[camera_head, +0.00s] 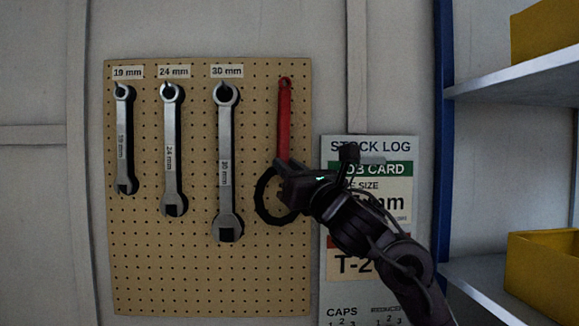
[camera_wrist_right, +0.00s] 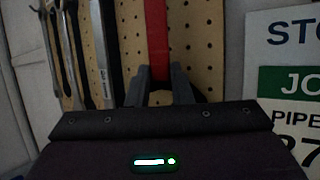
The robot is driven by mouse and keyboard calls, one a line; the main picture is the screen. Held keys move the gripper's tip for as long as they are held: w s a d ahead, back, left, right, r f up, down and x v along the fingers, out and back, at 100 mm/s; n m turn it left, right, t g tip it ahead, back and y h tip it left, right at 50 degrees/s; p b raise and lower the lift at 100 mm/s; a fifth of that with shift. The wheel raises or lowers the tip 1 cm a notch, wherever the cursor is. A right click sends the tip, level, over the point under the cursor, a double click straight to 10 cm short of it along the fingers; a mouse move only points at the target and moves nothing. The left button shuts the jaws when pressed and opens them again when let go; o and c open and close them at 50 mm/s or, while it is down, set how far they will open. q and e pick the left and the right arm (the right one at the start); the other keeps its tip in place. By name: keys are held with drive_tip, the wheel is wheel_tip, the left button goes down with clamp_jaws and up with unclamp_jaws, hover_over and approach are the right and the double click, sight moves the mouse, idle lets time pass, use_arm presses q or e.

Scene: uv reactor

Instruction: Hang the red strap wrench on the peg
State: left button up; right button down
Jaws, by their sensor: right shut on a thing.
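The red strap wrench (camera_head: 284,120) is upright in front of the pegboard (camera_head: 200,270), to the right of the 30 mm wrench. Its red handle has a hole at the top end, and its black strap loop (camera_head: 262,205) hangs at the bottom. My right gripper (camera_head: 283,170) is shut on the lower part of the handle. In the right wrist view the red handle (camera_wrist_right: 157,40) rises from between the fingers (camera_wrist_right: 160,80). I cannot tell whether a peg passes through the handle's hole. My left gripper is not in view.
Three silver wrenches, 19 mm (camera_head: 122,140), 24 mm (camera_head: 170,150) and 30 mm (camera_head: 225,160), hang on the board's left and middle. A stock log sign (camera_head: 370,147) is behind my right arm. A shelf (camera_head: 510,80) with yellow bins (camera_head: 545,275) stands at right.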

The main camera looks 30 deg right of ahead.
drive_tip(key=shift+w+d+f, duration=0.15)
drive_tip(key=shift+w+f, duration=0.05)
drive_tip(key=c, duration=1.6)
unclamp_jaws()
drive_tip(key=shift+c, duration=0.2)
drive_tip(key=o, duration=0.4)
drive_tip(key=shift+w+d+f, duration=0.25)
drive_tip(key=shift+w+d, duration=0.05)
drive_tip(key=shift+w, duration=0.15)
drive_tip(key=shift+o, duration=0.2)
drive_tip(key=shift+s+a+r, duration=0.15)
drive_tip(key=shift+s, duration=0.05)
wheel_tip(320, 180, up, 20)
drive_tip(key=shift+r+p, duration=0.1)
drive_tip(key=shift+p, duration=0.6)
